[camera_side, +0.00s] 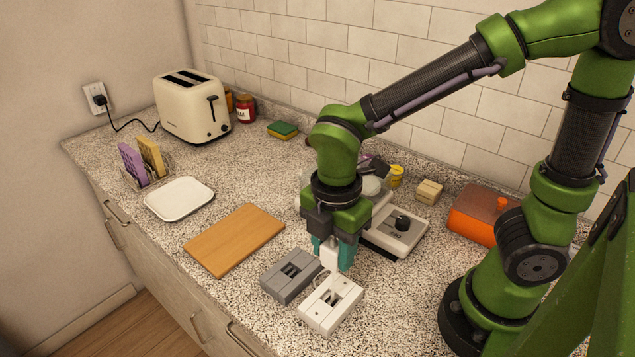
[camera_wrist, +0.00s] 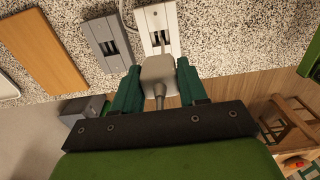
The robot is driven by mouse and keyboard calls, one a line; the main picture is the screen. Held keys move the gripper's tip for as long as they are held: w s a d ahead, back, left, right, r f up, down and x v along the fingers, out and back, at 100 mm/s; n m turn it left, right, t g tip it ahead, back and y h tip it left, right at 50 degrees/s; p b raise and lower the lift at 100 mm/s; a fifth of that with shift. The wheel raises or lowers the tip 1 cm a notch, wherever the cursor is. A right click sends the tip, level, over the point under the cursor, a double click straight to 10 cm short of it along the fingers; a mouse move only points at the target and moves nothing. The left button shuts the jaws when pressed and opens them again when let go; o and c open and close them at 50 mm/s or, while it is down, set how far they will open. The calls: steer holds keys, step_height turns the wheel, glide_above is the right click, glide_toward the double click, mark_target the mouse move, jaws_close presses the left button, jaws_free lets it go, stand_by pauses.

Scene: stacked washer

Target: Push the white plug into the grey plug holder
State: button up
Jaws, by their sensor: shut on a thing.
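My gripper (camera_side: 333,256) is shut on the white plug (camera_side: 329,258), with a teal finger on each side of it. In the wrist view the plug (camera_wrist: 158,71) sits between the fingertips (camera_wrist: 158,76). The grey plug holder (camera_side: 281,283) lies on the counter, below and left of the plug in the side view; it also shows in the wrist view (camera_wrist: 98,30). A white holder (camera_side: 322,315) lies right beside it, and in the wrist view (camera_wrist: 150,22) it appears just beyond the plug. The plug is above the counter; its exact height over the holders is unclear.
A wooden board (camera_side: 225,240) lies left of the grey holder. A white appliance with a black knob (camera_side: 402,223) stands behind my gripper. A white plate (camera_side: 179,198), a toaster (camera_side: 190,108) and an orange box (camera_side: 474,218) are farther off. The counter's front edge is close to the holders.

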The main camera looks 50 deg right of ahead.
mark_target(334, 244)
steer(key=shift+r, duration=2.4)
steer(key=shift+w+f, duration=1.65)
steer(key=shift+f, duration=0.4)
steer(key=shift+w+f, duration=1.7)
steer(key=shift+f, duration=0.35)
steer(key=shift+w+f, duration=1.65)
steer(key=shift+f, duration=0.4)
steer(key=shift+f, duration=1.35)
steer(key=o, duration=1.1)
steer(key=shift+o, duration=0.2)
